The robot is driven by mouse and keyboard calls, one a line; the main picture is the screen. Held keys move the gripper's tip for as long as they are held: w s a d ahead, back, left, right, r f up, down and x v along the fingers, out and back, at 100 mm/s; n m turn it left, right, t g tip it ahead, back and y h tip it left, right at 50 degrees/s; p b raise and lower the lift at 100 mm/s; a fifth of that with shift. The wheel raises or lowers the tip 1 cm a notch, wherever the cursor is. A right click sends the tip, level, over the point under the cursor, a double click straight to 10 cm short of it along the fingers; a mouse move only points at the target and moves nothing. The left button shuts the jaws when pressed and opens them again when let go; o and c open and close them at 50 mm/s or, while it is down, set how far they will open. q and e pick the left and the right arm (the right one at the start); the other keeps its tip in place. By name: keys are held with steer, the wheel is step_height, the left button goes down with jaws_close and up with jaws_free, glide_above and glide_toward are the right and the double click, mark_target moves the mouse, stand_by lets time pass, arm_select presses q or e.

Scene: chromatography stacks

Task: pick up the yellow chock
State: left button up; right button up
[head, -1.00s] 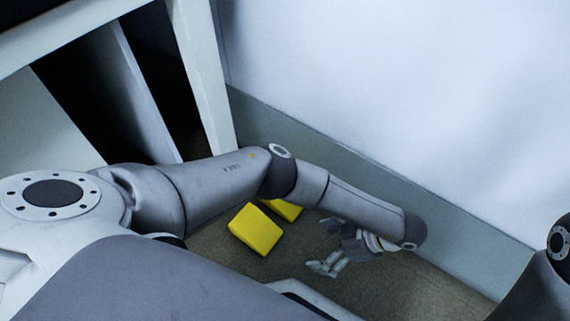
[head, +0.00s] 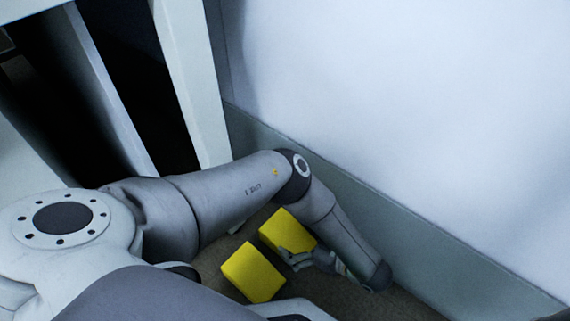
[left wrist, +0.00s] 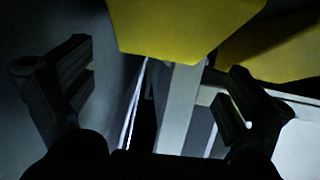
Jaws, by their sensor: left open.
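Two yellow chocks are on the floor in the head view. The nearer chock (head: 253,273) lies lower left, and the farther chock (head: 284,230) is up and to its right, partly covered by my arm and gripper. My left gripper (head: 288,257) is open at the lower edge of the farther chock; I cannot tell whether it touches. In the left wrist view the open fingers (left wrist: 160,95) frame a gap, with one yellow block (left wrist: 185,25) above the gap and another (left wrist: 285,45) at upper right. Which block is which is unclear there. My right gripper is out of view.
A white frame (head: 196,85) with dark openings stands on the left. A pale wall (head: 400,110) with a grey base strip (head: 440,265) runs close along the right of my left arm. Little bare floor shows between the arm and the chocks.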

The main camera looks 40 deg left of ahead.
mark_target(284, 230)
arm_select(q)
steer(key=b+x, duration=0.1)
steer(key=x, duration=0.1)
steer(key=b+x, duration=0.1)
steer(key=b, duration=0.1)
steer(key=shift+a+f, duration=0.2)
steer(key=shift+f, duration=0.3)
steer(key=shift+w+a+f+b, duration=0.1)
steer(key=shift+a+b, duration=0.4)
steer(key=shift+a, duration=0.2)
steer(key=c, duration=1)
steer(key=shift+c, duration=0.2)
